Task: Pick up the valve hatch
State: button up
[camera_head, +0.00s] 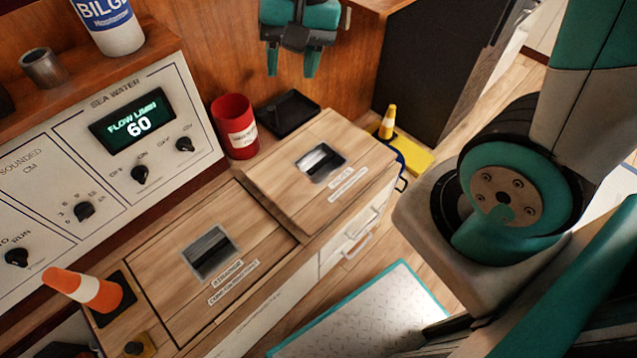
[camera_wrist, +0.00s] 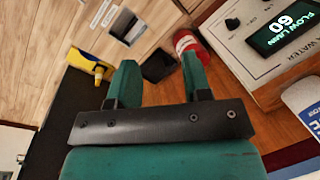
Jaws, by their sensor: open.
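Two wooden hatches with recessed metal pulls lie on the counter in the head view. The nearer hatch (camera_head: 175,262) carries a two-line label. The farther hatch (camera_head: 285,160) sits to its upper right, with smaller labels.
A red can (camera_head: 235,128) and black tray (camera_head: 287,113) stand behind the farther hatch. An orange cone (camera_head: 85,288) is beside the nearer one. A control panel (camera_head: 110,150) borders the left. A yellow floor item (camera_head: 412,155) lies right of the counter.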

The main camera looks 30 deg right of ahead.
jog(key=w+d+f+m+h+b, duration=0.1)
jog(key=w+d+f+m+b, duration=0.25)
jog(key=f, duration=0.45)
jog(key=w+d+f+m+h+b, duration=0.1)
jog(key=w+d+f+m+b, duration=0.2)
jog(key=f, duration=0.5)
jog(key=w+d+f+m+b, duration=0.25)
jog(key=f+m+b, duration=0.2)
jog(key=f, duration=0.35)
jog(key=b, duration=0.5)
send_over(321, 162)
jog(key=shift+g, duration=0.3)
jog(key=f, duration=1.1)
jog(key=shift+w+a+f, duration=0.25)
jog(key=shift+a, duration=0.15)
jog(key=f+b, duration=0.1)
jog(key=f, duration=0.1)
jog(key=f+b, duration=0.1)
jog(key=f, duration=0.1)
jog(key=f+b, duration=0.1)
jog(key=f, duration=0.1)
jog(key=shift+s+d+f+b, duration=0.2)
jog(key=shift+d+b, duration=0.15)
jog(key=shift+b, duration=0.05)
jog(key=shift+r, duration=0.1)
grip_shut()
jog(key=shift+r, duration=0.1)
